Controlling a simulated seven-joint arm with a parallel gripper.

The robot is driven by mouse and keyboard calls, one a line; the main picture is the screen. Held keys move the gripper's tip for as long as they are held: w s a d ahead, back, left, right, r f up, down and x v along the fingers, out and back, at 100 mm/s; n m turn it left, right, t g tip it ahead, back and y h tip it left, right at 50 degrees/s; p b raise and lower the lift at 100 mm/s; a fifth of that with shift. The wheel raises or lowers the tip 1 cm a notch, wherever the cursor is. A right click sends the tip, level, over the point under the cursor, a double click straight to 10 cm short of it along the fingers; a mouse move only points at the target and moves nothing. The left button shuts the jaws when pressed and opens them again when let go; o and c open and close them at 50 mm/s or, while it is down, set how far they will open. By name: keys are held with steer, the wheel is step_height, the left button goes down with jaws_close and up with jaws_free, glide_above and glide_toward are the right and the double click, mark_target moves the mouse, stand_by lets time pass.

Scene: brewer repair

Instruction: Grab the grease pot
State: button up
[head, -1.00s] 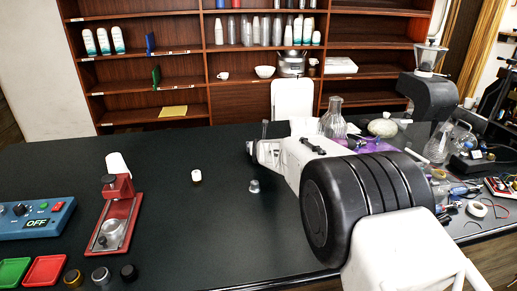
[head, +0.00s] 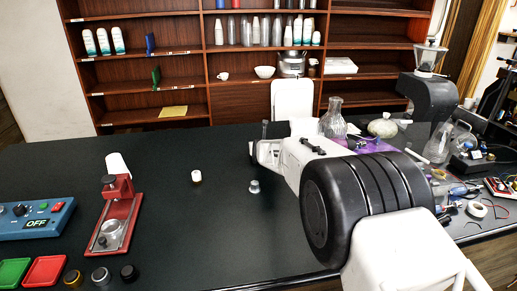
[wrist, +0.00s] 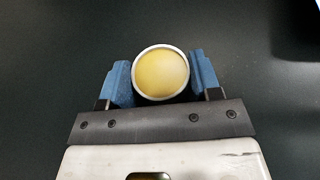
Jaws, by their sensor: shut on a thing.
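The grease pot (wrist: 160,72) is a round, white-rimmed pot with a yellow top in the wrist view. It sits between the two blue fingers of my gripper (wrist: 161,80), which is shut on its sides. In the head view, my gripper (head: 262,150) is low over the black table, in the middle.
A small white-topped jar (head: 196,176) and a small metal piece (head: 254,186) stand on the black table (head: 170,235) near my gripper. A red press stand (head: 118,210) is at the left. Glassware, including a flask (head: 333,120), and loose tools crowd the right.

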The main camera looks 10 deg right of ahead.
steer(key=shift+r, duration=0.1)
steer(key=shift+r, duration=1.6)
steer(key=shift+s+r, duration=0.1)
steer(key=shift+s, duration=0.1)
steer(key=shift+s+r, duration=0.25)
steer(key=shift+s, duration=2.35)
steer(key=shift+s+r, duration=0.2)
steer(key=shift+s, duration=2.35)
steer(key=shift+s+r, duration=0.25)
steer(key=shift+s, duration=2.35)
